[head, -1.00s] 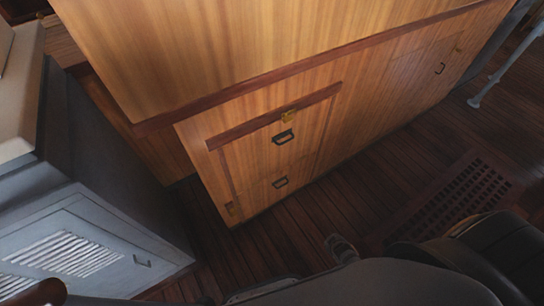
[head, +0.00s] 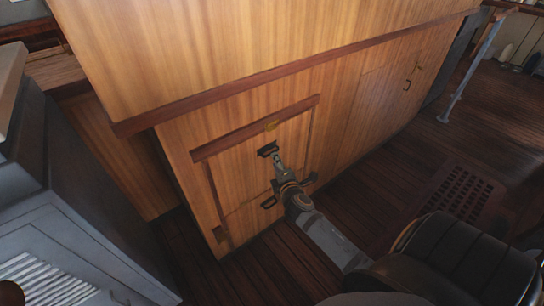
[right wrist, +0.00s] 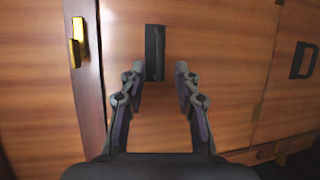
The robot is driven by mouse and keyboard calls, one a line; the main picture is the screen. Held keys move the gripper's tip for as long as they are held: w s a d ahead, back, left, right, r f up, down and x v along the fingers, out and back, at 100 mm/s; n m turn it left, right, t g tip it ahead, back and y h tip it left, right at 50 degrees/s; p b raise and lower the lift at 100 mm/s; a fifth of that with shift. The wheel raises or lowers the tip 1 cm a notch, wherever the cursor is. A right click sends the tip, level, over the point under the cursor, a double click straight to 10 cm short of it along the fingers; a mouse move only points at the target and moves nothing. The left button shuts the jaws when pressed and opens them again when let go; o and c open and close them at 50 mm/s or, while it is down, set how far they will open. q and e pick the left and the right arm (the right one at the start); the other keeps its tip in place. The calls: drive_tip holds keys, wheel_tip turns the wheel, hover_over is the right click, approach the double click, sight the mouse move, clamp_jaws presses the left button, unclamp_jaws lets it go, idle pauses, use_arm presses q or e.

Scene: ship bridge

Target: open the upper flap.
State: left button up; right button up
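The upper flap (head: 236,153) is a wooden panel in the cabinet front, closed, with a dark handle (head: 267,150) and a brass latch (head: 271,125) above it. My right gripper (head: 276,160) is in front of this handle. In the right wrist view the handle (right wrist: 154,45) stands upright in the picture, ahead of and between the two open fingertips (right wrist: 158,74). I cannot tell whether they touch it. The latch (right wrist: 77,42) is to the left there. My left gripper is not in view.
A second dark handle (head: 270,202) is on the panel below, partly beside my right gripper; it also shows at the right wrist view's right edge (right wrist: 303,60). A grey cabinet (head: 70,215) stands at left. A black padded seat (head: 465,255) is at lower right. Wooden floor lies between.

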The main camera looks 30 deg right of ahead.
drive_tip(key=x, duration=0.5)
drive_tip(key=shift+w+f, duration=0.1)
drive_tip(key=shift+w, duration=0.05)
clamp_jaws()
